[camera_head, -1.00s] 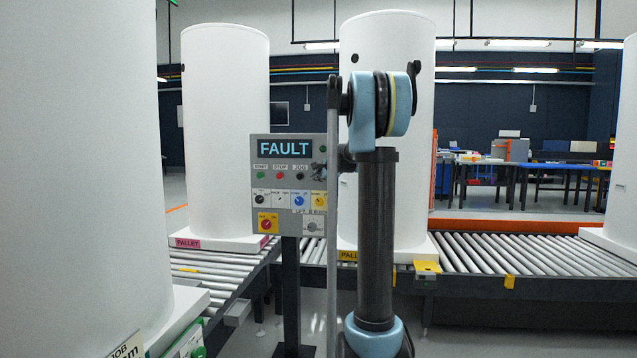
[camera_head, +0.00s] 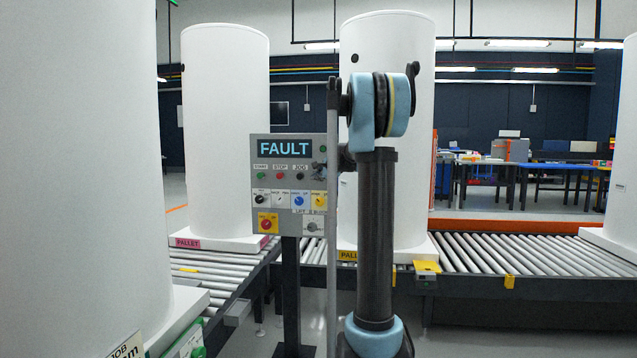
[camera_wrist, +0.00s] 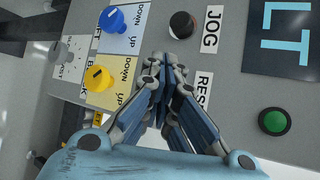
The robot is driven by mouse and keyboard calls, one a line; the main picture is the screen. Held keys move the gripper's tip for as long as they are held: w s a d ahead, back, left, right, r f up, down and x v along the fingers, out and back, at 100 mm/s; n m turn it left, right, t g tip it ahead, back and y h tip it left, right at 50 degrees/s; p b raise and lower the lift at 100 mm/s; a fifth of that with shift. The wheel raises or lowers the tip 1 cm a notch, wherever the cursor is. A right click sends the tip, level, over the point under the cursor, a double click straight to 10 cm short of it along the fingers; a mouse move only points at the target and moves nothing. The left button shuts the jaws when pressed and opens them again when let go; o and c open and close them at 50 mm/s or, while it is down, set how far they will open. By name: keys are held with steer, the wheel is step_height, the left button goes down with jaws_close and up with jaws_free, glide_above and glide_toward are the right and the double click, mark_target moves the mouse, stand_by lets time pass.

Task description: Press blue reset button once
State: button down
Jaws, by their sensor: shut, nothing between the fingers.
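The grey control panel (camera_head: 261,228) stands on a dark post left of my arm, with a display (camera_head: 284,148) reading FAULT. In the wrist view, my gripper (camera_wrist: 161,62) is shut and empty, close in front of the panel. A partly covered label (camera_wrist: 203,92) starting with "RES" lies beside the fingers. No blue reset button is visible there; the fingers may hide it. I cannot tell whether they touch the panel. My gripper (camera_head: 319,170) also shows small at the panel's right edge in the head view.
Near the fingers are a black button (camera_wrist: 182,25) by JOG, a blue knob (camera_wrist: 113,19), a yellow knob (camera_wrist: 98,78) and a green button (camera_wrist: 274,121). Large white tanks (camera_head: 226,130) stand on pallets on roller conveyors (camera_head: 510,254) around the panel.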

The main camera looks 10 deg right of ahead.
steer(key=shift+w+d, duration=0.1)
steer(key=shift+w, duration=0.3)
stand_by(0.5)
steer(key=shift+s, duration=0.1)
steer(key=shift+s+a, duration=0.3)
steer(key=shift+s, duration=0.5)
steer(key=shift+s, duration=0.1)
steer(key=shift+s+a, duration=0.3)
steer(key=shift+s, duration=0.6)
steer(key=shift+s+a, duration=0.3)
steer(key=shift+s, duration=0.65)
steer(key=shift+s+a, duration=0.3)
steer(key=shift+s, duration=0.6)
